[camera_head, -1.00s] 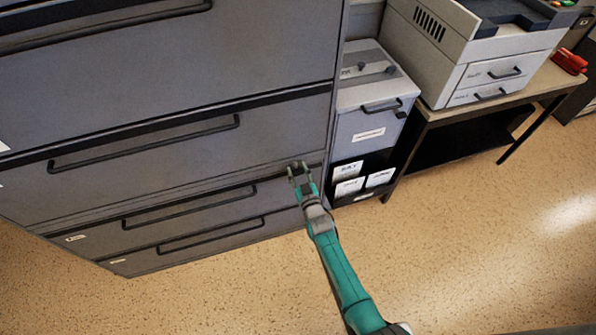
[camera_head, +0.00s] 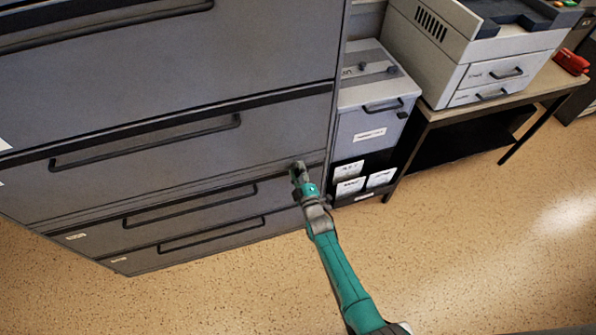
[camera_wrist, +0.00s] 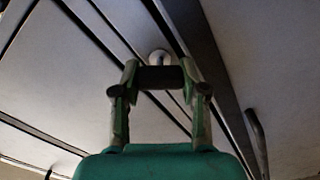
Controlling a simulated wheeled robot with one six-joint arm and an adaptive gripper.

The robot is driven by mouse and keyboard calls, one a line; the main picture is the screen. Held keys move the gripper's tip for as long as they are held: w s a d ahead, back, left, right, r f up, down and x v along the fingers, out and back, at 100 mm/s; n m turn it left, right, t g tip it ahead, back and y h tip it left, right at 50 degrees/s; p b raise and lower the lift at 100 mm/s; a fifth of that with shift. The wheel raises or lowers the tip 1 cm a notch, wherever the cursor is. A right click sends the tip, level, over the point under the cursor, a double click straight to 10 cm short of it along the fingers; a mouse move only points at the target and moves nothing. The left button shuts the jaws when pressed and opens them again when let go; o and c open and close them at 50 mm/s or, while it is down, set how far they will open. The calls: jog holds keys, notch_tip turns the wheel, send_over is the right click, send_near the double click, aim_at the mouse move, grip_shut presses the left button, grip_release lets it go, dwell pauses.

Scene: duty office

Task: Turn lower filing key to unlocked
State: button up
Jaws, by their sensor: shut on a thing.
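The grey filing cabinet (camera_head: 190,95) fills the left of the head view. My gripper (camera_head: 297,168) is at its front, near the right edge, beside the lower drawers. In the wrist view my gripper (camera_wrist: 160,78) has its two fingers on either end of a dark bar-shaped key (camera_wrist: 160,79), and it is shut on it. A round pale lock (camera_wrist: 159,56) shows just behind the key on the cabinet face. In the head view the key and lock are hidden by my fingers. No lock marking can be read.
Drawer handles (camera_head: 190,205) stick out left of my gripper. A grey box unit (camera_head: 365,130) with white labels stands right of the cabinet. A low table (camera_head: 480,108) holds a printer (camera_head: 490,65). The speckled floor (camera_head: 480,240) in front is clear.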

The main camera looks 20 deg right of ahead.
jog(key=n, duration=0.6)
jog(key=shift+a+f, duration=0.1)
jog(key=shift+f, duration=0.1)
dwell(0.5)
jog(key=o, duration=1.2)
jog(key=shift+c, duration=0.2)
jog(key=shift+s, duration=0.1)
jog(key=s, duration=1.2)
